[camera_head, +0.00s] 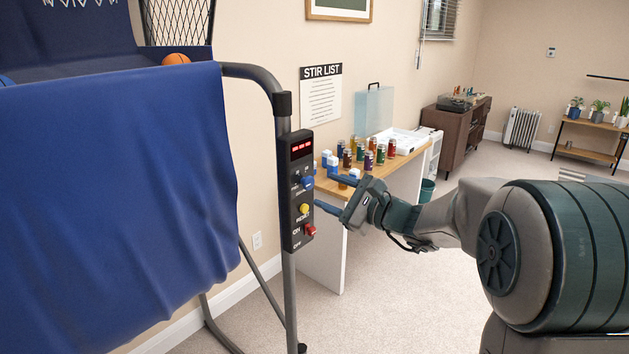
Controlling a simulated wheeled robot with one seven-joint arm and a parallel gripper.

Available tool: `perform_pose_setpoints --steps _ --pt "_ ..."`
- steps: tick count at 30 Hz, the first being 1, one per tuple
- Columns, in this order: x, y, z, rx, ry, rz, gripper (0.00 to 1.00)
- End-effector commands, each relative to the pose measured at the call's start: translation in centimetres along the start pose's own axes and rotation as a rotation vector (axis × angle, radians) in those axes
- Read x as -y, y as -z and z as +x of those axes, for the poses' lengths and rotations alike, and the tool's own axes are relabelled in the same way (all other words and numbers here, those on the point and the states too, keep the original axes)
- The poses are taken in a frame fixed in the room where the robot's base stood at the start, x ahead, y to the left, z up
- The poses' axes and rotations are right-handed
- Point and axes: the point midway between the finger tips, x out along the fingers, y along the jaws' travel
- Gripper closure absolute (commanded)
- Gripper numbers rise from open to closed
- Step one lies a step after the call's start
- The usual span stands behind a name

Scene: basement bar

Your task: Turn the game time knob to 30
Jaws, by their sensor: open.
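The black control panel (299,191) is mounted on the post of the basketball arcade frame. It has a red digital display (302,147) at the top. Below that is a blue knob (307,183), with small white markings around it that are too small to read. Lower down are a yellow button (304,209) labelled RESET and a red switch (310,230) between ON and OFF. My gripper (322,192) is open and empty, just right of the panel. Its upper finger is near the blue knob's height and its lower finger is lower. I cannot tell whether either touches the panel.
A wooden table (405,166) with several cans, white cartons and a tray stands behind my gripper. A blue cloth (120,190) hangs from the game at the left. The grey post (291,300) continues down to the floor. Carpet is clear at the lower middle.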

Motion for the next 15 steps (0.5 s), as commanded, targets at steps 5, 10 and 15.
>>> perform_pose_setpoints --steps 5,10,15 --pt "0.1 -0.1 3.2 0.000 -0.003 0.000 0.48" --pt "0.0 0.0 4.9 -0.001 -0.002 0.000 0.48" --pt "0.0 0.0 5.3 -0.001 -0.001 -0.001 0.48"
